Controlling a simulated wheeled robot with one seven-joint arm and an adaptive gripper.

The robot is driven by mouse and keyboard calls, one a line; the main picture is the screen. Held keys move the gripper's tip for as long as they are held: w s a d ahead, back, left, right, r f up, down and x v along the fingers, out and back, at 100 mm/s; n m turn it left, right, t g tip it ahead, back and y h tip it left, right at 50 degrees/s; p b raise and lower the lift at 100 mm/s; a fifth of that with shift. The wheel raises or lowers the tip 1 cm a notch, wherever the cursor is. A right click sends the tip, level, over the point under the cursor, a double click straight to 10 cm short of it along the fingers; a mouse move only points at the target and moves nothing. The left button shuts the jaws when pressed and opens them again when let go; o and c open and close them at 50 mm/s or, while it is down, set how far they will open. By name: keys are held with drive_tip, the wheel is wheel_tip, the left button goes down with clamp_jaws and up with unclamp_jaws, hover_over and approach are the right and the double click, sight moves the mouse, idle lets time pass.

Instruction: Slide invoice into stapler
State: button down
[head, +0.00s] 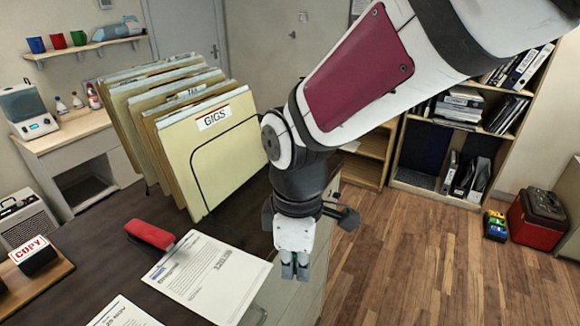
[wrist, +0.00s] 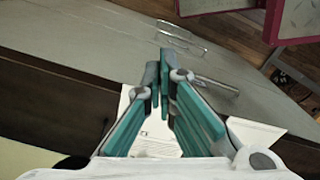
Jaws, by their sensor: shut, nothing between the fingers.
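A red stapler (head: 150,235) lies on the dark desk in front of the folder rack. A white printed sheet (head: 207,279), probably the invoice, lies flat with its upper left edge close to the stapler's near end. I cannot tell whether it is between the jaws. A second printed sheet (head: 125,312) is cut off at the bottom. My gripper (head: 295,270) points down past the sheet's right side, over the desk edge, shut and empty. In the wrist view its teal fingers (wrist: 165,62) meet at the tips, and white paper (wrist: 158,138) shows behind them.
A rack of upright folders (head: 205,165) stands behind the stapler. A COPY stamp (head: 36,258) sits on a wooden tray at left. A drawer handle (wrist: 182,40) shows on the desk front. Open wooden floor (head: 430,270) lies to the right.

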drive_tip(key=a+f, duration=0.4)
drive_tip(key=f, duration=0.3)
drive_tip(key=shift+w+p, duration=0.3)
drive_tip(key=shift+p, duration=0.15)
drive_tip(key=shift+f, duration=0.1)
drive_tip(key=shift+w+a, duration=0.15)
drive_tip(key=shift+a, duration=0.8)
